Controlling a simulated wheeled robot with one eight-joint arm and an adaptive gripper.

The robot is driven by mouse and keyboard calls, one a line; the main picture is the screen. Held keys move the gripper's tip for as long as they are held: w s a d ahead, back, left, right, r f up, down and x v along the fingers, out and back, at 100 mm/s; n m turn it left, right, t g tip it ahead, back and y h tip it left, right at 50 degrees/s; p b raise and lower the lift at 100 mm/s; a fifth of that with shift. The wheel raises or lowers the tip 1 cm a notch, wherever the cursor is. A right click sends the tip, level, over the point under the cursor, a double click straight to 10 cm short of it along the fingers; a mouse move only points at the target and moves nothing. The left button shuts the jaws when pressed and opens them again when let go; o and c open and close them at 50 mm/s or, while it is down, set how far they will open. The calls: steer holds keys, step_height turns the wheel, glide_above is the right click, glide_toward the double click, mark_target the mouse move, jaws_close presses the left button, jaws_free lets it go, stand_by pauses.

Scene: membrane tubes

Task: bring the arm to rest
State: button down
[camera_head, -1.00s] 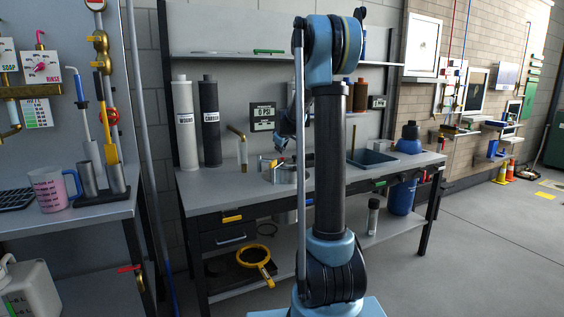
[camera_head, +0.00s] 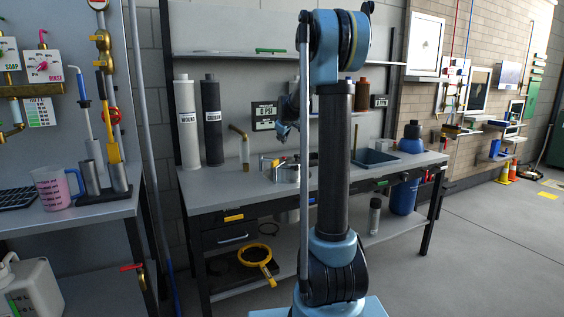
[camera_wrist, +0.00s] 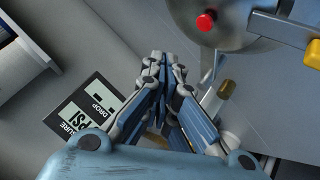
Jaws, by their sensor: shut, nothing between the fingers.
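My gripper (camera_head: 283,133) is above the workbench in the head view, in front of the back panel and apart from everything. In the wrist view its fingers (camera_wrist: 161,62) are drawn together with nothing between them. Below the gripper on the bench is a round metal housing (camera_head: 289,173). The wrist view shows the housing (camera_wrist: 215,20) at the top, with a red knob. A white cylinder (camera_head: 188,125) and a black cylinder (camera_head: 212,122) stand upright at the bench's back left. My upright arm hides part of the bench.
The pressure display (camera_head: 264,116) is on the back panel. A brass spout with a clear tube (camera_head: 245,149) is left of the housing. A blue tray (camera_head: 375,158) and a blue jug (camera_head: 411,138) are at the right. A side table (camera_head: 90,214) holds a pink-filled jug (camera_head: 56,188).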

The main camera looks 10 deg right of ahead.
steer(key=s+f+m+g, duration=0.2)
steer(key=s+f, duration=0.1)
steer(key=s, duration=1.2)
steer(key=s+f+m+g, duration=0.1)
steer(key=s+f+m, duration=0.1)
steer(key=s, duration=1.3)
steer(key=s+f+m+g, duration=0.1)
steer(key=s+f, duration=0.4)
steer(key=s, duration=0.3)
steer(key=s+f+m+g, duration=0.1)
steer(key=s+f+m, duration=0.1)
steer(key=s+f, duration=0.3)
steer(key=s+d+f+m+g, duration=0.1)
steer(key=s+f, duration=0.4)
steer(key=s, duration=0.8)
steer(key=shift+s+m+g, duration=0.2)
steer(key=shift+m+g, duration=0.2)
steer(key=shift+g, duration=0.1)
steer(key=shift+f, duration=0.1)
steer(key=shift+w+f, duration=0.2)
steer(key=shift+w, duration=0.3)
